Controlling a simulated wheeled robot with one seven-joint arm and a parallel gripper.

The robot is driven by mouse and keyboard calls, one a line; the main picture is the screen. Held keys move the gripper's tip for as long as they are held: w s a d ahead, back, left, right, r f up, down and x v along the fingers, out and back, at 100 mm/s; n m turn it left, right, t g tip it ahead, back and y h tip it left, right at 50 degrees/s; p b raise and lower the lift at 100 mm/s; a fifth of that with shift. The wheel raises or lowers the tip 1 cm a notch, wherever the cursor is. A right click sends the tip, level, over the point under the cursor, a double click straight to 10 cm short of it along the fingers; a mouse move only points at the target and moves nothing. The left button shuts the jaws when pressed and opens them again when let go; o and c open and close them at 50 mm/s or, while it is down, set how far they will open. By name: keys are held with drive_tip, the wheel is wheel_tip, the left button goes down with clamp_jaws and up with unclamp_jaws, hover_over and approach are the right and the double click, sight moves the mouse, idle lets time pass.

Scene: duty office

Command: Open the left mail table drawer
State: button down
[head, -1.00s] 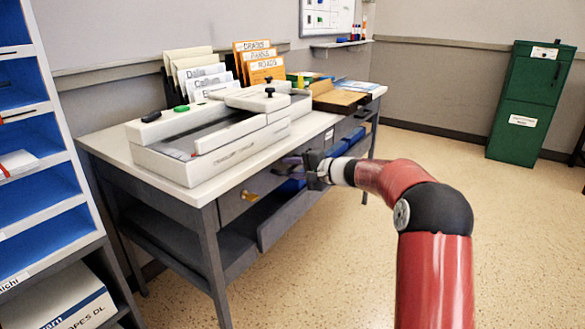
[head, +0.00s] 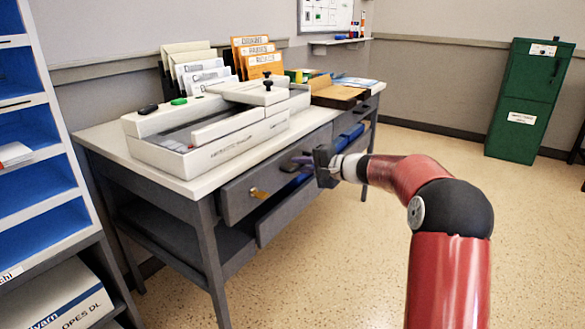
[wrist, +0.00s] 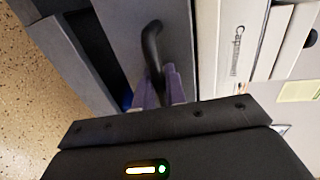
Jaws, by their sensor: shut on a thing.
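The mail table (head: 185,186) has a grey left drawer (head: 238,199) under its white top, with a brass-coloured piece (head: 258,193) on the front. The drawer front stands a little proud of the table frame. My gripper (head: 300,164) is at the right part of this front. In the wrist view its purple fingers (wrist: 167,88) are shut on the dark curved handle (wrist: 152,42) of the drawer (wrist: 172,22). The far end of the handle shows beyond the fingers; its near end is hidden by them.
A white tray-like unit (head: 205,150) and file holders stand on the table top. A lower grey panel (head: 280,215) and blue surfaces (head: 350,137) are below the top. A shelf rack (head: 75,215) is at left. The floor (head: 350,260) in front is clear.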

drive_tip(key=f+b+v, duration=0.3)
drive_tip(key=v, duration=1.2)
drive_tip(key=s+d+f+b+v, duration=0.1)
drive_tip(key=f+b+v, duration=0.2)
drive_tip(key=v, duration=1.2)
drive_tip(key=shift+d+f, duration=0.25)
drive_tip(key=shift+d, duration=0.1)
drive_tip(key=shift+s, duration=0.1)
drive_tip(key=c, duration=1.6)
unclamp_jaws()
drive_tip(key=shift+o, duration=0.2)
drive_tip(key=v, duration=0.7)
drive_tip(key=shift+s+d+p, duration=0.25)
drive_tip(key=shift+d+p, duration=0.05)
drive_tip(key=shift+p, duration=0.05)
